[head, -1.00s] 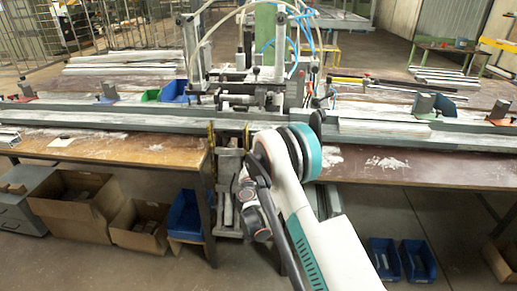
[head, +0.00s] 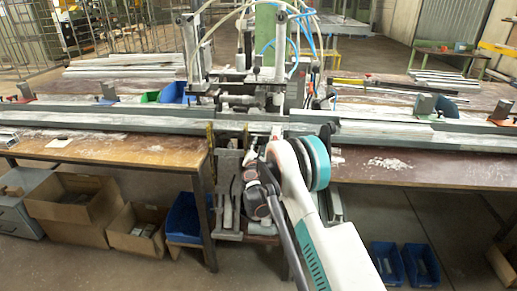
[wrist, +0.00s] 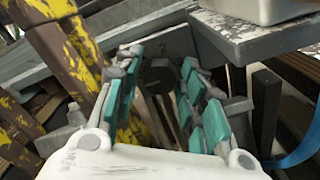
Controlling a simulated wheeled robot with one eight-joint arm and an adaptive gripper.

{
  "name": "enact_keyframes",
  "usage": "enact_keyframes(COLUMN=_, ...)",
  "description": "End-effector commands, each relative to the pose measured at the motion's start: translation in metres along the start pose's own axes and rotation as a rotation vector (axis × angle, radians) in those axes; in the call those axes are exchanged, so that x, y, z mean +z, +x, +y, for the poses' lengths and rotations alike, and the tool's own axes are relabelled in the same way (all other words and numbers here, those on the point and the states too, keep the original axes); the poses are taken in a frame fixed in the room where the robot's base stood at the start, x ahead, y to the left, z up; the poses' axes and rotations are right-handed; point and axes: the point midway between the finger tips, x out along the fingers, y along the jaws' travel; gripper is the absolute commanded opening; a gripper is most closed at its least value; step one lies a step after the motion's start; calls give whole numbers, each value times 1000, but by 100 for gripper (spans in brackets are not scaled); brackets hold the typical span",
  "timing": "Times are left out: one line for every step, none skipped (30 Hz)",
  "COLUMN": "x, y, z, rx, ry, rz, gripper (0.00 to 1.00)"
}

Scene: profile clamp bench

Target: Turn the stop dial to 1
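In the wrist view, a dark round knob (wrist: 157,76), which looks like the stop dial, sits between the fingers of my gripper (wrist: 160,64). A faint mark like a "2" shows on the grey plate (wrist: 172,42) above the knob. The fingers have teal pads and stand apart on either side of the knob, and I see a gap on both sides. Whether a fingertip touches it is unclear. No pointer on the knob is readable. In the head view my arm hides the gripper and the dial at the front of the clamp machine (head: 262,72).
A worn yellow-and-black post (wrist: 82,50) stands close on the left in the wrist view. A grey ledge (wrist: 255,38) juts over the upper right. A blue strap or hose (wrist: 298,152) lies at right. The long profile rail (head: 110,117) crosses the bench.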

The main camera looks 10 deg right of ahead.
Motion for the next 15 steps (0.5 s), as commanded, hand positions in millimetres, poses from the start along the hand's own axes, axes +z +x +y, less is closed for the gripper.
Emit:
enact_keyframes(x=0, y=0, z=0, rx=0, ry=0, rz=0, gripper=21)
enact_keyframes(x=0, y=0, z=0, rx=0, ry=0, rz=0, gripper=14)
enact_keyframes(x=0, y=0, z=0, rx=0, ry=0, rz=0, gripper=7)
enact_keyframes(x=0, y=0, z=0, rx=0, ry=0, rz=0, gripper=7)
enact_keyframes(x=0, y=0, z=0, rx=0, ry=0, rz=0, gripper=7)
enact_keyframes(x=0, y=0, z=0, rx=0, ry=0, rz=0, gripper=7)
enact_keyframes(x=0, y=0, z=0, rx=0, ry=0, rz=0, gripper=7)
enact_keyframes(x=0, y=0, z=0, rx=0, ry=1, rz=0, gripper=7)
enact_keyframes(x=0, y=0, z=0, rx=0, ry=3, rz=0, gripper=7)
enact_keyframes(x=0, y=0, z=0, rx=0, ry=6, rz=0, gripper=7)
enact_keyframes(x=0, y=0, z=0, rx=0, ry=10, rz=0, gripper=7)
enact_keyframes(x=0, y=0, z=0, rx=0, ry=18, rz=0, gripper=7)
enact_keyframes(x=0, y=0, z=0, rx=0, ry=24, rz=0, gripper=7)
enact_keyframes(x=0, y=0, z=0, rx=0, ry=32, rz=0, gripper=7)
enact_keyframes(x=0, y=0, z=0, rx=0, ry=46, rz=0, gripper=7)
